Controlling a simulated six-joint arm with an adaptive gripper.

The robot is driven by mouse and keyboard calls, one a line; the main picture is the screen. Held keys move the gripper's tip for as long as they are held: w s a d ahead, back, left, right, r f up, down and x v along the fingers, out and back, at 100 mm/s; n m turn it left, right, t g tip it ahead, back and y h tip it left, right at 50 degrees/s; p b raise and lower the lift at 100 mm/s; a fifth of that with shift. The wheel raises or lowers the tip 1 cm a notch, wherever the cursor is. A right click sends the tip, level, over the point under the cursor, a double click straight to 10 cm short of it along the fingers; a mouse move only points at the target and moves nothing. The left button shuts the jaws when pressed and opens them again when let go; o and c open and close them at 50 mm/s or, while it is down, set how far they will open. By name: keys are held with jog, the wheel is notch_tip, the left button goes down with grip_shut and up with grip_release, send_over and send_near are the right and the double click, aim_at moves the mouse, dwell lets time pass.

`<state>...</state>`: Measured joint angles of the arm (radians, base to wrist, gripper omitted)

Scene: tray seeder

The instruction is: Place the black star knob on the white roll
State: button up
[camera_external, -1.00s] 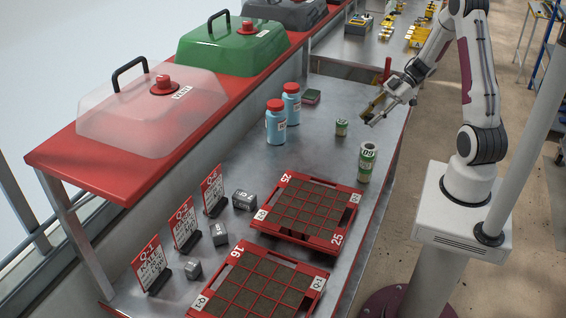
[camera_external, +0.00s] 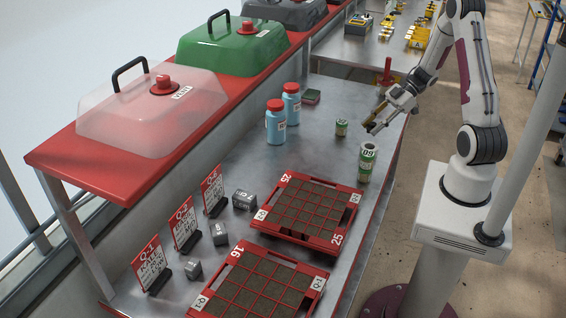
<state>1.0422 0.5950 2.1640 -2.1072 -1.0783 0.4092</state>
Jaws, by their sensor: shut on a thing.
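My gripper (camera_external: 374,126) hangs over the right edge of the metal table, fingers pointing down and left. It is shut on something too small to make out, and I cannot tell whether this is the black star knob. No black star knob is clearly visible elsewhere. An upright green-and-white cylinder (camera_external: 367,162) marked 60 stands below the gripper in the picture. I cannot tell whether it is the white roll.
Two blue bottles with red caps (camera_external: 276,122) (camera_external: 291,103) stand to the left. Red seed trays (camera_external: 253,226) (camera_external: 210,308), grey blocks and red-and-white signs fill the front. A red upright handle (camera_external: 387,72) is behind the gripper. Some bare table lies between bottles and cylinder.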

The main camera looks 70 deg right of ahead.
aim_at(370, 146)
jog(key=shift+f, duration=1.15)
jog(key=shift+f, duration=2.05)
jog(key=shift+f, duration=0.15)
jog(key=o, duration=1.1)
jog(key=v, duration=1.2)
